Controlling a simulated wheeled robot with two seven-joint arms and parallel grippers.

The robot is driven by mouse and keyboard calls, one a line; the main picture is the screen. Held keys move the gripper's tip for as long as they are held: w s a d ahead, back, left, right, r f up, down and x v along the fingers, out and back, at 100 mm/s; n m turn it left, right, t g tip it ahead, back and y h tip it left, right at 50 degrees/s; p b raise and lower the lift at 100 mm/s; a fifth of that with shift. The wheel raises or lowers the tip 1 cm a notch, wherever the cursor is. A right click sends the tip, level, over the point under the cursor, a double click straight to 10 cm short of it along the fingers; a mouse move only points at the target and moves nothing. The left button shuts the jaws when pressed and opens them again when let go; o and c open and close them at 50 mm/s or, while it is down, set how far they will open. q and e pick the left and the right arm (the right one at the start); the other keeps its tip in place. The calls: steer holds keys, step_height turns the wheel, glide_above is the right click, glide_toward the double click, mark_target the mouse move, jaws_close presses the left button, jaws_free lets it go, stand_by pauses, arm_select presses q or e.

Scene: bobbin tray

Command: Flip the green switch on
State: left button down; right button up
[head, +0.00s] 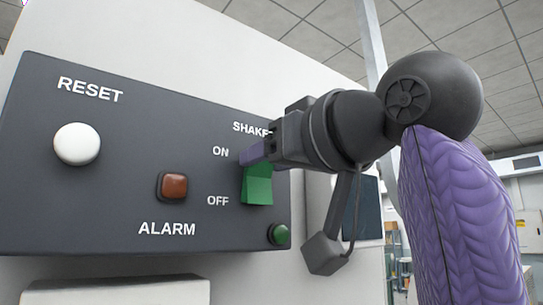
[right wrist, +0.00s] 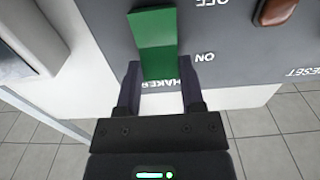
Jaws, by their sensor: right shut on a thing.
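The green switch (head: 257,188) is a rocker on the dark control panel, between the ON and OFF labels under the SHAKER label. My right gripper (head: 254,152) reaches in from the right and covers its ON end. In the right wrist view, which shows the panel upside down, the switch (right wrist: 155,40) runs down between the two fingers of my right gripper (right wrist: 159,77). The fingers are shut on its ON end, one on each side. The OFF end sticks out free of them. I cannot tell for sure which way the rocker is tipped. My left gripper is not in view.
The panel (head: 120,195) also carries a white RESET knob (head: 77,144), a red-brown ALARM button (head: 173,187) and a small round green button (head: 279,235) at its lower right corner. A pale ledge (head: 115,292) juts out below the panel.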

steer(key=shift+w+a+r+g+h, duration=0.15)
steer(key=shift+r+g+h, duration=0.15)
steer(key=shift+g+h, duration=0.35)
steer(key=shift+w+r+g+h, duration=0.1)
steer(key=shift+r+g+h, duration=0.25)
steer(key=shift+g, duration=0.5)
jaws_close()
steer(key=shift+f, duration=0.1)
steer(key=o, duration=1.1)
jaws_free()
steer(key=b+v, duration=0.1)
steer(key=v, duration=0.9)
